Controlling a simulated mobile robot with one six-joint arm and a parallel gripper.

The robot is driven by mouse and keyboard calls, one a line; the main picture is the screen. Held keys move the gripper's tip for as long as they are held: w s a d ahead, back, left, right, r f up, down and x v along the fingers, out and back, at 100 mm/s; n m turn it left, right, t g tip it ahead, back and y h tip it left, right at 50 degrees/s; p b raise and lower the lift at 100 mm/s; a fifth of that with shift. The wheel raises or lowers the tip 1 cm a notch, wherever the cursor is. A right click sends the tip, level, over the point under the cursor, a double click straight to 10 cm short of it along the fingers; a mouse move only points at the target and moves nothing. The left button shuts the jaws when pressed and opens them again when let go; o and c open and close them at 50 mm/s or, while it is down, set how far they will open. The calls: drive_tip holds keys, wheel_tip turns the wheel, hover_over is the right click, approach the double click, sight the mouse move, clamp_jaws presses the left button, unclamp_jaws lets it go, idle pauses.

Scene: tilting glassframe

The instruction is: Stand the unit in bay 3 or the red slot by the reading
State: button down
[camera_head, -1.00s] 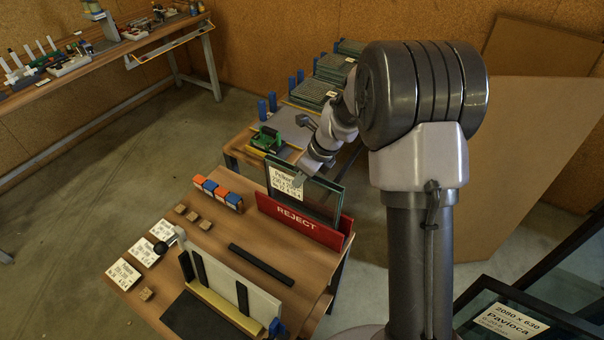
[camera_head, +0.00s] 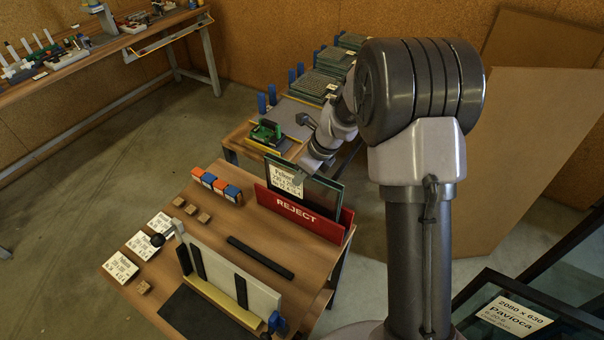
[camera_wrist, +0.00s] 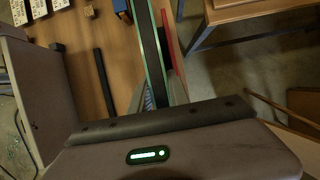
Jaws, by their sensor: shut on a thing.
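The glass unit (camera_head: 318,192), dark with a green edge and a white label (camera_head: 285,180), stands upright at the red slot marked REJECT (camera_head: 296,211). Its lower part is hidden behind the red front panel, so I cannot tell whether it rests on the bottom. My gripper (camera_head: 303,178) is shut on the unit near its top edge. In the wrist view the unit (camera_wrist: 154,62) runs edge-on away from the jaws, with the red slot wall (camera_wrist: 174,45) close on its right. The gauge or reading is not legible.
A pale upright panel with black strips (camera_head: 232,275) stands at the table's front. A black bar (camera_head: 260,257), orange and blue blocks (camera_head: 217,186), wooden blocks (camera_head: 191,209) and label cards (camera_head: 120,266) lie on the table. A rear bench (camera_head: 240,140) holds stacked glass units (camera_head: 317,86).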

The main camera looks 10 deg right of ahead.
drive_tip(key=shift+f, duration=0.25)
drive_tip(key=c, duration=1.2)
unclamp_jaws()
drive_tip(key=shift+o, duration=0.2)
drive_tip(key=p+v, duration=0.5)
drive_tip(key=v, duration=1.2)
drive_tip(key=s+a+n+t+b, duration=0.1)
drive_tip(key=s+a+n+b, duration=0.1)
drive_tip(key=s+n, duration=0.5)
drive_tip(key=s+a+n+b, duration=0.3)
drive_tip(key=s+n+b, duration=0.2)
drive_tip(key=s+n, duration=0.3)
drive_tip(key=s+a+n+t+h+b, duration=0.1)
drive_tip(key=s+a+n+b, duration=0.2)
drive_tip(key=s+n, duration=0.4)
drive_tip(key=s+b, duration=0.1)
drive_tip(key=s, duration=0.2)
drive_tip(key=shift+s+a+f+n+t, duration=0.25)
drive_tip(key=shift+s+n+t, duration=0.05)
drive_tip(key=shift+s, duration=0.1)
